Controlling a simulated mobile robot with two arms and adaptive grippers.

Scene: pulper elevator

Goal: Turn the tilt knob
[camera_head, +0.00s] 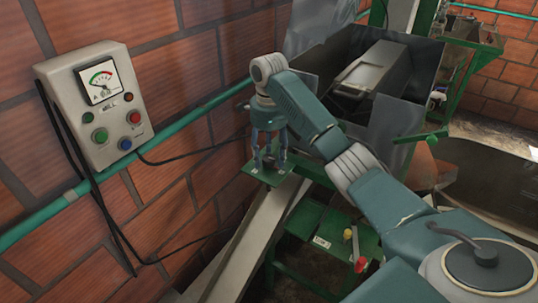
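A grey control box (104,105) hangs on the brick wall at the left. It has a dial gauge (103,81), a red button (134,117), a green button (100,135), a blue button (125,144) and a small dark green one (88,117). I cannot read the labels or tell which control, if any, is the tilt knob. My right gripper (270,160) points down, right of the box and well apart from it. Its fingers are spread, with nothing seen between them, above a small green plate (254,171). My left gripper is not in view.
A green pipe (47,211) and black cables run along the wall below the box. A sloping grey beam (249,248) lies below my gripper. A metal hopper (383,70) stands behind my arm. A green frame (325,228) with red and yellow handles stands lower down.

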